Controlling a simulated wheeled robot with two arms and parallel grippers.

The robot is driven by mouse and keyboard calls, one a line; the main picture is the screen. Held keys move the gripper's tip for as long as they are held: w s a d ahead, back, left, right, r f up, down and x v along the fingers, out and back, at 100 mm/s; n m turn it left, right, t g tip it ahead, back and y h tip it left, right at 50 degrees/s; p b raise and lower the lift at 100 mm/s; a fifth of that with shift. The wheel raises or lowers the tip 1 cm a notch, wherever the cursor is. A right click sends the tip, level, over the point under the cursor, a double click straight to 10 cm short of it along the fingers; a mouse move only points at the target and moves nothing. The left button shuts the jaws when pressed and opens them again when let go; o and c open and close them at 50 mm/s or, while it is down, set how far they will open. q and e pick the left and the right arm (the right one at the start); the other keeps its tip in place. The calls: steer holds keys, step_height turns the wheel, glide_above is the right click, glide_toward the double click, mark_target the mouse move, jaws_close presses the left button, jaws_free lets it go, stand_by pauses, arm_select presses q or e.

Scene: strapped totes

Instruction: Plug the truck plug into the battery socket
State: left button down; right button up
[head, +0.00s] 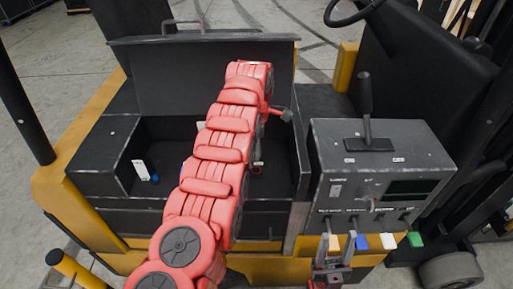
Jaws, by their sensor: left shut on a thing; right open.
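My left arm, red and bulky, reaches up across the truck's open battery compartment (278,178) and covers much of it. Its gripper is largely hidden behind the arm; small parts at the arm's right edge (258,166) may belong to it. What it holds does not show. I cannot make out the truck plug or the battery socket for certain.
A dark raised lid (150,75) stands behind the compartment. A grey console (385,165) with a lever stands right of it. A small white-and-blue item (143,171) is at the compartment's left.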

mark_target(256, 170)
arm_select(q)
steer(key=shift+d+f, duration=0.1)
steer(key=shift+f, duration=0.1)
steer(key=shift+a+f, duration=0.25)
steer(key=shift+f, duration=0.7)
step_height(256, 170, down, 2)
steer(key=shift+d+f, duration=0.1)
steer(key=shift+d, duration=0.05)
steer(key=shift+f, duration=0.55)
steer(key=shift+b, duration=1.3)
stand_by(0.7)
steer(key=shift+f+b, duration=0.4)
steer(key=shift+f, duration=0.25)
steer(key=shift+c, duration=2.3)
jaws_free()
